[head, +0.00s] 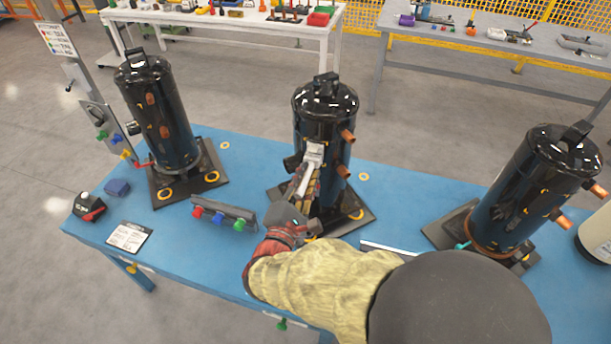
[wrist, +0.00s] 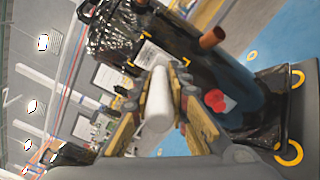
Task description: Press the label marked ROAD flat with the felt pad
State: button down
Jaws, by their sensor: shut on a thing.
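Three black, shiny compressors stand on the blue table. My gripper (head: 303,184) is at the front of the middle compressor (head: 325,108). In the wrist view my gripper (wrist: 160,108) is shut on a pale, rounded piece, which looks like the felt pad (wrist: 158,98). A whitish label (wrist: 151,56) shows on the dark compressor side just beyond the pad's tip. Its print is too small to read, so I cannot tell whether it says ROAD. I cannot tell whether pad and label touch. In the head view a pale patch (head: 314,152) shows at the gripper's tip.
Copper stubs stick out from the middle compressor (head: 347,135). The left compressor (head: 158,115) and right compressor (head: 535,185) stand apart on black bases. A rack with coloured knobs (head: 224,213), a printed card (head: 129,236) and a red-black device (head: 90,206) lie on the blue table (head: 180,245).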

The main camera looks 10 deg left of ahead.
jog(key=shift+w, duration=0.4)
dwell(0.4)
jog(key=shift+s, duration=0.15)
dwell(0.4)
jog(key=shift+s+a+b, duration=0.15)
jog(key=shift+s+b, duration=0.15)
jog(key=shift+s, duration=1.3)
jog(key=shift+w+f, duration=0.1)
jog(key=shift+w+f+b, duration=0.9)
jog(key=shift+w+b, duration=0.25)
jog(key=shift+b, duration=0.15)
jog(key=shift+w, duration=0.1)
jog(key=shift+w, duration=0.4)
jog(key=shift+s, duration=0.1)
